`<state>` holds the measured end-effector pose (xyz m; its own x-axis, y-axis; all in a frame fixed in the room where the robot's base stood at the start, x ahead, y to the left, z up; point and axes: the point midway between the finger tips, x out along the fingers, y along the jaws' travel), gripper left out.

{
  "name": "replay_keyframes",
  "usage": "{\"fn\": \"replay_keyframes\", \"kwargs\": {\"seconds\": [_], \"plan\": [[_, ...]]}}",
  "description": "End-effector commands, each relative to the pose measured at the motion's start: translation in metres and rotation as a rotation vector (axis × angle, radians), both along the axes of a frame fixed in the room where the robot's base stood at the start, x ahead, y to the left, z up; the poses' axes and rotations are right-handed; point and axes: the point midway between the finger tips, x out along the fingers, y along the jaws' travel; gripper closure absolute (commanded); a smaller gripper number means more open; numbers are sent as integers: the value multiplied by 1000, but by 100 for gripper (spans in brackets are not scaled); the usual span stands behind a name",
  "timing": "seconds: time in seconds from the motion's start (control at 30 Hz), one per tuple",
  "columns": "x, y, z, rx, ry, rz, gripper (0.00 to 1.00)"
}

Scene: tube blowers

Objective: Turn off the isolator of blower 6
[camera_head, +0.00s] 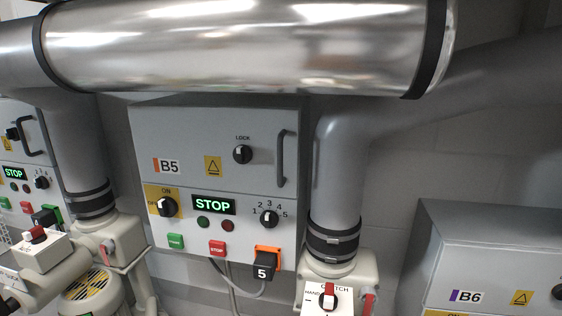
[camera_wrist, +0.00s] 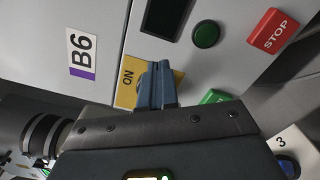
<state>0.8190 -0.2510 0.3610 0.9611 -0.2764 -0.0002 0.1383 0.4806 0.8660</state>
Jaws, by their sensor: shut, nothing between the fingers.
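The blower 6 cabinet (camera_head: 492,260) stands at the right edge of the head view, cut off below. Its B6 label (camera_wrist: 82,55) is at the left of the wrist view, where the panel looks turned sideways. The yellow isolator plate (camera_wrist: 126,95), marked ON, lies in front of my gripper (camera_wrist: 157,70). The gripper's blue-grey fingers are shut, with their tips over the plate. They hide the isolator knob, so its setting and any contact cannot be told. The gripper is not visible in the head view.
On the B6 panel, a dark display (camera_wrist: 166,16), a green lamp (camera_wrist: 206,34), a red STOP button (camera_wrist: 272,30) and a green button (camera_wrist: 215,96) sit close by. Cabinet B5 (camera_head: 220,140) shows a lit STOP. A large metal duct (camera_head: 240,45) crosses above.

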Motion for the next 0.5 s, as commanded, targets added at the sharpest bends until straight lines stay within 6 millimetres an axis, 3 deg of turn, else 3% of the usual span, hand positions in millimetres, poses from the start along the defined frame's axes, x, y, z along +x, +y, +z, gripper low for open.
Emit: {"fn": "replay_keyframes", "kwargs": {"seconds": [0.5], "plan": [[1, 4, -1, 0, 0, 0, 100]]}}
